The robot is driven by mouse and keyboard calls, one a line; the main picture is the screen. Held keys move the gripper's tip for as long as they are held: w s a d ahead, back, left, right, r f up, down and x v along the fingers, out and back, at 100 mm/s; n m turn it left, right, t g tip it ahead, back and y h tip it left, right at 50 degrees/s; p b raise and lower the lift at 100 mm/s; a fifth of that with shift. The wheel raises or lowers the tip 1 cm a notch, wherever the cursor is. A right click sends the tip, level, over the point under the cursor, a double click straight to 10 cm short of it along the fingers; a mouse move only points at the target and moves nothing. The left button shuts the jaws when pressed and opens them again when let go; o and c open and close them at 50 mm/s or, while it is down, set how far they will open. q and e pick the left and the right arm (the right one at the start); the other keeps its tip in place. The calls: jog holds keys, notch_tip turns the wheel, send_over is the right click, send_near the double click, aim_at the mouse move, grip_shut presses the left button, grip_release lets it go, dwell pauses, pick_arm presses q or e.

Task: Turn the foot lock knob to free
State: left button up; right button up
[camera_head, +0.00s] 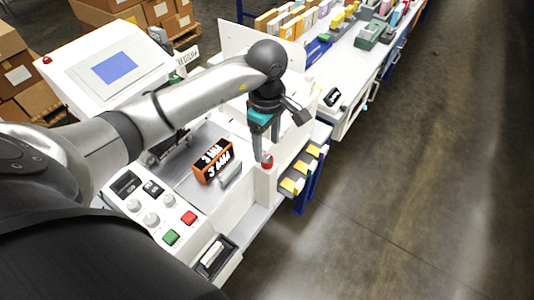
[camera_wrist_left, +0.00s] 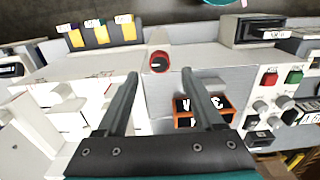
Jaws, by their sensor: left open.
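A small red knob (camera_head: 267,160) sits on top of a white post at the machine's right edge. I take it to be the foot lock knob. In the left wrist view the red knob (camera_wrist_left: 159,62) has a dark face with a light mark, whose setting is too small to read. My left gripper (camera_head: 266,150) points down over the knob. In the left wrist view my left gripper (camera_wrist_left: 160,73) is open and empty, with the knob showing between and just beyond its fingertips. I cannot tell whether a finger touches it. My right gripper is not in view.
An orange-and-black box (camera_head: 212,161) stands close left of the knob. A control panel (camera_head: 158,210) with grey knobs and red and green buttons is nearer me. A screen unit (camera_head: 115,68) stands at the left. Yellow-labelled bins (camera_head: 292,186) hang on the right side, beside open floor.

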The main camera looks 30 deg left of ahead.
aim_at(267, 159)
pick_arm(q)
notch_tip(267, 159, down, 5)
jog(key=shift+f, duration=0.1)
dwell(0.3)
grip_shut()
dwell(0.4)
